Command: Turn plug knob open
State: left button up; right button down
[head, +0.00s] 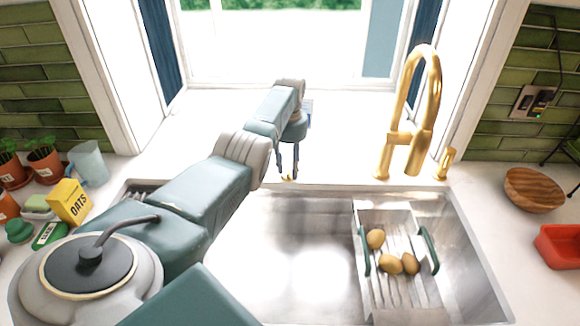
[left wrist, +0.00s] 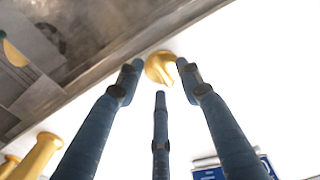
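The plug knob is a small round gold knob (left wrist: 160,68) on the white counter just behind the sink's back rim. In the head view only a bit of gold (head: 288,177) shows at my fingertips. My left gripper (head: 288,172) points down over it. In the left wrist view its blue fingers (left wrist: 160,80) are spread, with the knob between and beyond the two upper fingertips. I cannot tell whether they touch it. My right gripper is not in view.
The steel sink (head: 290,260) lies in front, with a tray (head: 405,292) holding several potatoes at its right. A tall gold faucet (head: 432,90) and its small handle (head: 446,162) stand to the right. An oats box (head: 70,201) is at the left; a wooden bowl (head: 534,190) at the right.

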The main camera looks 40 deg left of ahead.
pick_arm(q)
jog(key=shift+f, duration=0.25)
grip_shut()
